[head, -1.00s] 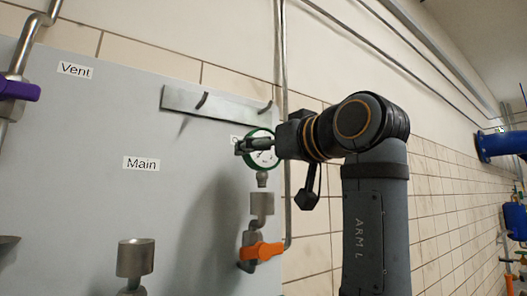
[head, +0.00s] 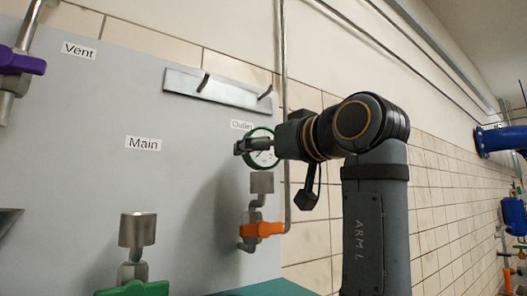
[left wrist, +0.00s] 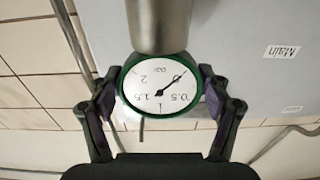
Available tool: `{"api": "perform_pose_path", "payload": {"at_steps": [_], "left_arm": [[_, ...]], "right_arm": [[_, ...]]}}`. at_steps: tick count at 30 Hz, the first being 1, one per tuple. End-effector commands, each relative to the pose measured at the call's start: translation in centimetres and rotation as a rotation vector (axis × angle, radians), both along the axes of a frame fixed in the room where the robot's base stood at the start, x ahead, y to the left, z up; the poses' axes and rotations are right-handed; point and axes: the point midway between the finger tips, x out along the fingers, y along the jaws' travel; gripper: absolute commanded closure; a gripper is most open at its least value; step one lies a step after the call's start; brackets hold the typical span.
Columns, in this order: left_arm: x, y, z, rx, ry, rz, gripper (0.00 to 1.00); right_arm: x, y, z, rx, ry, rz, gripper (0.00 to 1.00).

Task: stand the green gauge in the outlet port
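The green gauge (head: 262,148), with a green rim and white dial, is upright right above the outlet port (head: 262,183), a grey metal cup under the "Outlet" label (head: 242,125). No stem shows between gauge and cup; it seems to be inside the cup. My left gripper (head: 246,147) is shut on the gauge. In the left wrist view its fingers (left wrist: 158,97) press both sides of the rim, the dial (left wrist: 160,87) appears upside down, and the port (left wrist: 158,25) meets the gauge's edge. My right gripper is not in view.
An orange valve handle (head: 262,230) is below the outlet port. A hook rail (head: 217,87) is above it on the grey panel. The main port (head: 137,230) with a green handle (head: 135,289) and a purple valve handle (head: 20,62) are to the left.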

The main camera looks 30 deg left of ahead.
Motion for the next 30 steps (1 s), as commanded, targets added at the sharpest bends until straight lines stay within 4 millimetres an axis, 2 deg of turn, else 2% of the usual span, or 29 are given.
{"api": "perform_pose_path", "payload": {"at_steps": [1,4,16,20,27,30], "left_arm": [[0.0,0.0,-0.1,0.0,0.001,0.0,0.13],[0.0,0.0,0.0,0.0,0.0,0.0,0.0],[0.0,0.0,0.4,0.002,-0.001,0.0,0.0],[-0.1,0.0,2.5,0.003,-0.003,0.002,0.0],[-0.1,0.0,7.5,0.003,-0.001,0.001,0.0],[0.0,0.0,8.8,0.002,0.0,0.001,0.0]], "right_arm": [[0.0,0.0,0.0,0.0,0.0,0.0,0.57],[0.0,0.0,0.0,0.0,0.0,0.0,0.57],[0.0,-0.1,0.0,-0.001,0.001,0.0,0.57],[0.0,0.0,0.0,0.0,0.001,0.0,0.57],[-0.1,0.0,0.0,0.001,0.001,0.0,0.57],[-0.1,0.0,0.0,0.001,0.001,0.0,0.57]]}}
